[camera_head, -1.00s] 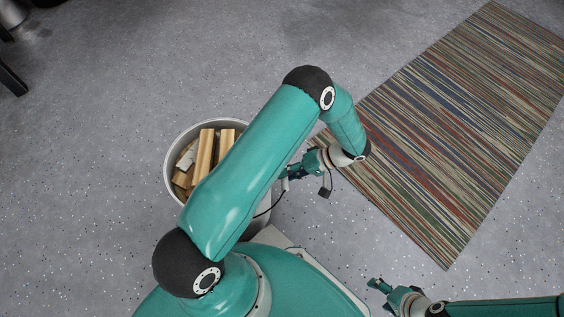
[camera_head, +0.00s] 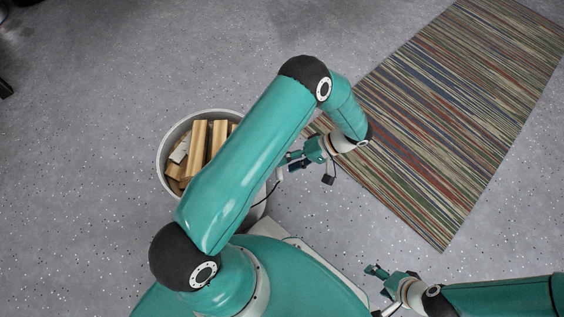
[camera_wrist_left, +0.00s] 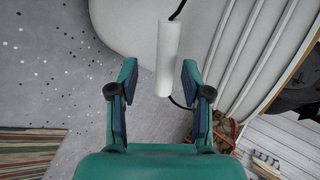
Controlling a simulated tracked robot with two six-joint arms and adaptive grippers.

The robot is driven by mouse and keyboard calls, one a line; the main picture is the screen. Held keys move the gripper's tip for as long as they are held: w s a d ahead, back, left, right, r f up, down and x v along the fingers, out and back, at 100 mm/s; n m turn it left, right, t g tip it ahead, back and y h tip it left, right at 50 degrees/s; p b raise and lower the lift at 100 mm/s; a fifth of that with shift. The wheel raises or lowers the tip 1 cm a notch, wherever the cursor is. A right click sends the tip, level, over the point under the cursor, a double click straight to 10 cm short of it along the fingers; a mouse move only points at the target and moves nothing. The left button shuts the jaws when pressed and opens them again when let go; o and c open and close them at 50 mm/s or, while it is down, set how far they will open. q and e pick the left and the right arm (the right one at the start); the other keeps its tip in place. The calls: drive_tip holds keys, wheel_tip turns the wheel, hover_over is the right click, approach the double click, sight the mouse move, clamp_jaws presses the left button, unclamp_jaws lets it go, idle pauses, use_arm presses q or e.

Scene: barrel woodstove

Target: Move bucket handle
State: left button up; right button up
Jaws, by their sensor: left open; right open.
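The light grey bucket (camera_head: 166,147) with pieces of firewood in it stands on the floor, partly hidden by my left arm. The bucket handle shows in the left wrist view as a white cylindrical grip (camera_wrist_left: 168,58) on a thin black wire. My left gripper (camera_head: 287,160) is at the right side of the bucket. In the left wrist view my left gripper (camera_wrist_left: 159,72) is open, with the white grip lined up between its fingers. Whether they touch it I cannot tell. My right gripper (camera_head: 374,275) is open and empty, low over the floor.
A striped rug (camera_head: 455,110) lies to the right. Grey speckled floor (camera_head: 80,190) is clear on the left. A dark object (camera_head: 5,88) shows at the far left edge.

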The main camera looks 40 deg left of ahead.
use_arm(q)
drive_tip(key=v, duration=0.9)
drive_tip(key=shift+w, duration=0.2)
drive_tip(key=shift+d+f, duration=0.1)
